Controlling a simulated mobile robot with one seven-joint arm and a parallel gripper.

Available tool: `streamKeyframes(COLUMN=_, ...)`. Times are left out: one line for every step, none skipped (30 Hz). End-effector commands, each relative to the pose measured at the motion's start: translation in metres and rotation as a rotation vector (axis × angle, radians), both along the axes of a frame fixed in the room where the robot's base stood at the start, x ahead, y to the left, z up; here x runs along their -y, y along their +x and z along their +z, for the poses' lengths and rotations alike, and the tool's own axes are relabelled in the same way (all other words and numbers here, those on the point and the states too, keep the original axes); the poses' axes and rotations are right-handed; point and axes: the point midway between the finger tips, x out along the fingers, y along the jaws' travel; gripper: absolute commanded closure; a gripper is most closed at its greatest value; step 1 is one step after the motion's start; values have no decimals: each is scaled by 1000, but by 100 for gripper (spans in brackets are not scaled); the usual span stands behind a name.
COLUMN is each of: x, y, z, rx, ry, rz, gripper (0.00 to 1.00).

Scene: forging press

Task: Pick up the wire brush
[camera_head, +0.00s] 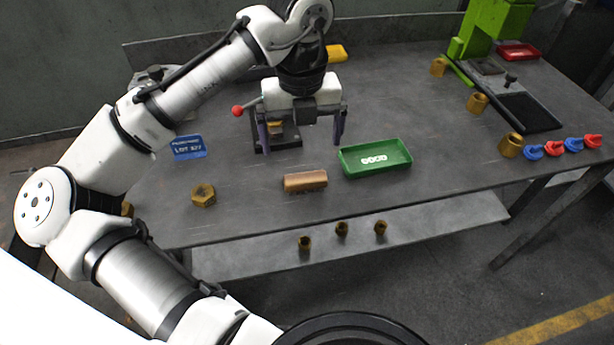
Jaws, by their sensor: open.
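The thing that looks most like the wire brush is a brown wooden block (305,181) with a darker lower edge. It lies on the grey table near its front edge, left of the green tray. My gripper (302,142) is open and empty, with its fingers pointing down. In the picture it hangs above and behind the brush, apart from it. One finger shows near a small dark fixture, the other near the tray's left end.
A green tray (376,168) marked "GOOD" stands right of the brush. A brass nut (203,195) and a blue sign (189,148) lie left. A red-knobbed lever (238,111) rises beside my gripper. Blue and red pieces (555,148) sit far right. Brass parts (342,229) stand on the lower shelf.

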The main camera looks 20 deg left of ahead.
Motion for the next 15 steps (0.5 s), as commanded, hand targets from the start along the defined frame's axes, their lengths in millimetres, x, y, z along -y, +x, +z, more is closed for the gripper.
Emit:
streamKeyframes(x=0, y=-1, z=-9, rx=-2, ry=0, rz=1, gripper=0)
streamKeyframes(x=0, y=-1, z=-15, rx=-2, ry=0, rz=1, gripper=0)
streamKeyframes(x=0, y=-1, z=-22, rx=-1, ry=-1, rz=0, gripper=0)
streamKeyframes(x=0, y=-1, z=-27, rx=-1, ry=0, rz=0, gripper=0)
streamKeyframes(x=0, y=0, z=-31, rx=0, ry=-1, rz=0, gripper=0)
streamKeyframes(x=0, y=0, z=-35, rx=1, ry=-1, rz=1, gripper=0)
streamKeyframes(x=0, y=0, z=-38, rx=0, ry=0, rz=1, gripper=0)
streamKeyframes(x=0, y=0, z=-40, rx=1, ry=0, rz=1, gripper=0)
streamKeyframes(x=0, y=0, z=-42, rx=2, ry=-1, rz=1, gripper=0)
streamKeyframes(x=0, y=0, z=-43, rx=2, ry=-1, rz=1, gripper=0)
streamKeyframes(x=1, y=0, z=-45, rx=2, ry=-1, rz=0, gripper=0)
streamKeyframes(x=1, y=0, z=-47, rx=0, ry=0, rz=0, gripper=0)
streamKeyframes(x=2, y=0, z=-50, rx=0, ry=0, rz=0, gripper=0)
streamKeyframes(x=2, y=0, z=-53, rx=0, ry=0, rz=0, gripper=0)
streamKeyframes(x=3, y=0, z=-58, rx=-1, ry=1, rz=0, gripper=0)
